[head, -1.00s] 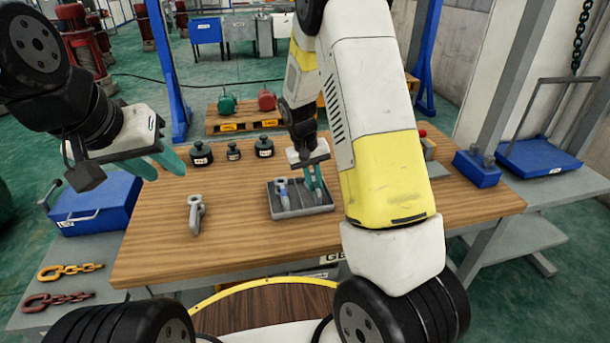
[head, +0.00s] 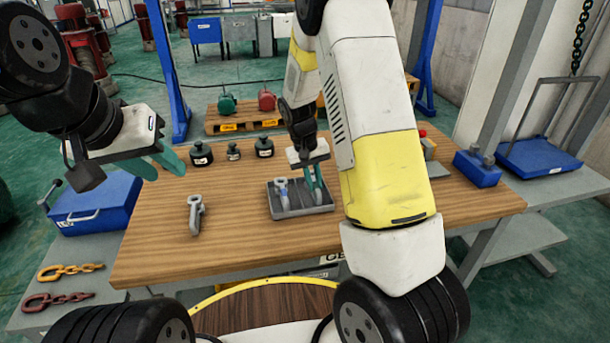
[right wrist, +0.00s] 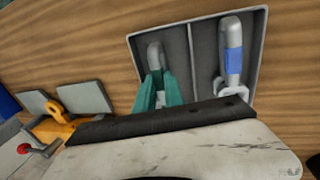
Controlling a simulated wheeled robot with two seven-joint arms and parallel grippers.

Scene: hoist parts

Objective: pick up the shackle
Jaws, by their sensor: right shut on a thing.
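A grey shackle (right wrist: 155,56) is in one compartment of the divided grey tray (right wrist: 261,58), partly covered by my fingers in the right wrist view. My right gripper (right wrist: 158,92) is shut on it, fingers pointing down into the tray. In the head view my right gripper (head: 313,182) is over the tray's right compartment and the shackle (head: 317,197) shows only in part. A grey piece with a blue band (right wrist: 233,60) lies in the other compartment, apart from the gripper. My left gripper (head: 164,166) is open and empty, above the table's far left part.
A grey metal fitting (head: 195,215) lies on the wooden table (head: 250,245) left of the tray. Several dark weights (head: 233,151) stand behind it. A blue box (head: 95,205) is at the left, with chain hooks (head: 68,271) in front. The table's front left is clear.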

